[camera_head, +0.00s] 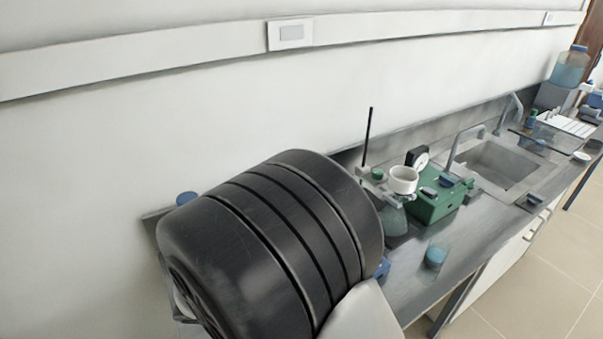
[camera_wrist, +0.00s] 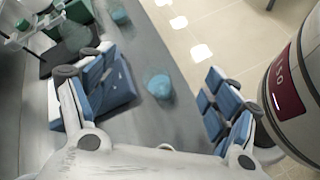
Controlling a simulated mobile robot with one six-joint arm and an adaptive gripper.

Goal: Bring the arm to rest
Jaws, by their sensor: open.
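My gripper (camera_wrist: 150,78) shows in the wrist view with its two blue-padded fingers spread wide apart. Nothing is held between them. Beyond the gap, a small glass vessel with blue contents (camera_wrist: 159,86) stands on the grey bench (camera_wrist: 185,125); I cannot tell how far the fingers are from it. In the head view, large dark parts of my arm fill the lower middle and hide part of the bench. My gripper cannot be made out there.
The bench (camera_head: 405,291) carries a blue-filled vessel (camera_head: 435,256), a green device (camera_head: 437,204), a white bowl (camera_head: 403,179) and a flask (camera_head: 394,217). A sink (camera_head: 497,163) lies farther right. The tiled floor (camera_head: 540,283) in front is clear. The wall (camera_head: 100,150) stands behind.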

